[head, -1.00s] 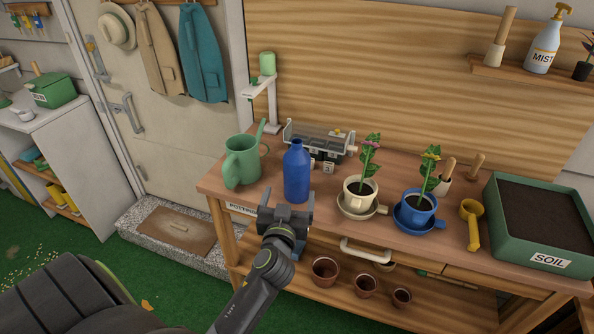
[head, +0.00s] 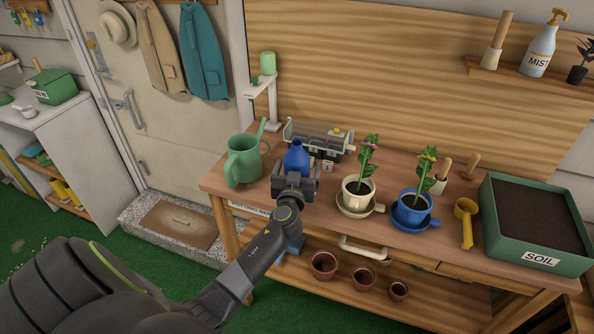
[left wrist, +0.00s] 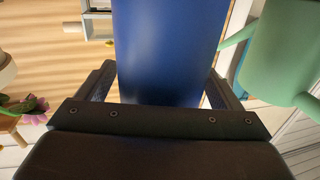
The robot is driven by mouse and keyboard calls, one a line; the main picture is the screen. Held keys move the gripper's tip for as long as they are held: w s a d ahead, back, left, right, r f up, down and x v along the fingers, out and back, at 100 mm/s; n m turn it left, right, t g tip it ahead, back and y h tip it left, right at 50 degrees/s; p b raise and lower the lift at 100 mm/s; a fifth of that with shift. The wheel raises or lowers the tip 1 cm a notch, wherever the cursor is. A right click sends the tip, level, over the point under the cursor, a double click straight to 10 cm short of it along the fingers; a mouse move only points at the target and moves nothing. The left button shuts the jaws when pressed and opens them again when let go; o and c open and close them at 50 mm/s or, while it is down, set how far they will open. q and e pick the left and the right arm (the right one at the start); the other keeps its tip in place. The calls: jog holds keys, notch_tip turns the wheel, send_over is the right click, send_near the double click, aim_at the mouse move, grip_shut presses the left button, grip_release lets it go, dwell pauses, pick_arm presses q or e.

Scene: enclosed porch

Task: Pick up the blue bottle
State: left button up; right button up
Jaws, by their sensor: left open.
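The blue bottle (head: 297,157) stands upright near the front edge of the wooden bench, between the green watering can and the cream cup. My left gripper (head: 295,180) is right in front of it and hides its lower part in the head view. In the left wrist view the blue bottle (left wrist: 170,50) fills the middle, between the two fingers of my left gripper (left wrist: 170,88). The fingers are open, one on each side of the bottle. Whether either finger touches it cannot be told. My right gripper is not in view.
The green watering can (head: 243,161) is close on the left. The cream cup (head: 358,193) and blue cup (head: 412,208) with plants stand to the right. A grey metal rack (head: 318,139) is behind the bottle. The soil box (head: 535,262) sits at the far right.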

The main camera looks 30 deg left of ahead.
pick_arm(q)
jog(key=shift+w+a, duration=0.15)
jog(key=shift+w, duration=0.1)
jog(key=c, duration=1.2)
jog(key=shift+r, duration=0.1)
jog(key=shift+c, duration=0.2)
